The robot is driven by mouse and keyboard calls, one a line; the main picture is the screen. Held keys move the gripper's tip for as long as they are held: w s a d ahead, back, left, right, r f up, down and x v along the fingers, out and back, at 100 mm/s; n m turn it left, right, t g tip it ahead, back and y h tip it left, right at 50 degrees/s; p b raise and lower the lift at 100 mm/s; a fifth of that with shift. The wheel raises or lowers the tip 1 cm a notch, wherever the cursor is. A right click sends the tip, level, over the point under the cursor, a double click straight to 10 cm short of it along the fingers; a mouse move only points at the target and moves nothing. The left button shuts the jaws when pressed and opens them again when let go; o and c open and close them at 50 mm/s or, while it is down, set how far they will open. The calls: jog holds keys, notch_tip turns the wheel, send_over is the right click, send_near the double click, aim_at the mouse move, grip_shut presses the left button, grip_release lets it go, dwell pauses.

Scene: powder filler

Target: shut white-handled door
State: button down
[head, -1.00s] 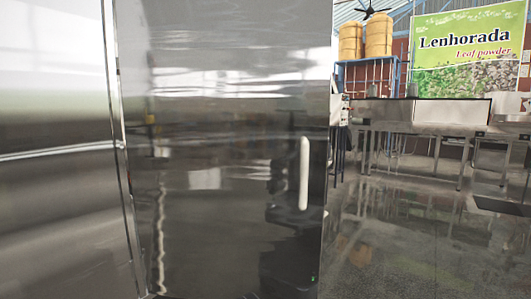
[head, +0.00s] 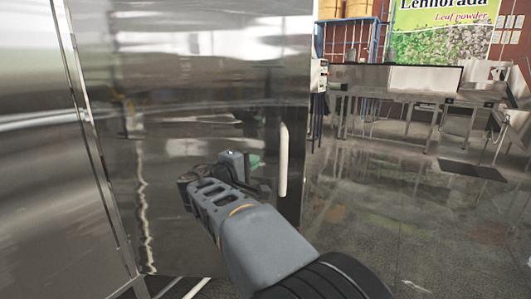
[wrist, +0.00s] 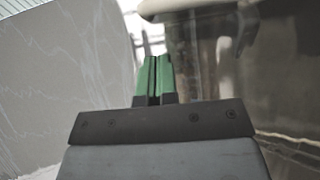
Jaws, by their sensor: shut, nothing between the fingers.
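The door (head: 190,120) is a tall, shiny steel panel filling the left middle of the head view. Its upright white handle (head: 283,160) is near the panel's right edge. I cannot tell for sure how far the door stands open. My gripper (head: 255,160) is in front of the panel, just left of the handle in the picture. It looks apart from the handle, though the depth is hard to judge. In the wrist view its green fingers (wrist: 154,75) are together with nothing between them. I cannot make out the handle clearly there.
Another shiny steel panel (head: 35,190) is at the left, beyond a narrow bright edge. Steel tables (head: 400,85) stand at the back right, with a blue rack (head: 348,40) beside them. The glossy floor (head: 400,210) at the right is clear.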

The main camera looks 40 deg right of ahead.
aim_at(282, 145)
jog(key=p+x, duration=0.2)
jog(key=x, duration=1)
jog(key=shift+d+r, duration=0.1)
jog(key=shift+d, duration=0.05)
jog(key=shift+d+p, duration=0.3)
jog(key=shift+d, duration=0.25)
jog(key=shift+w, duration=0.15)
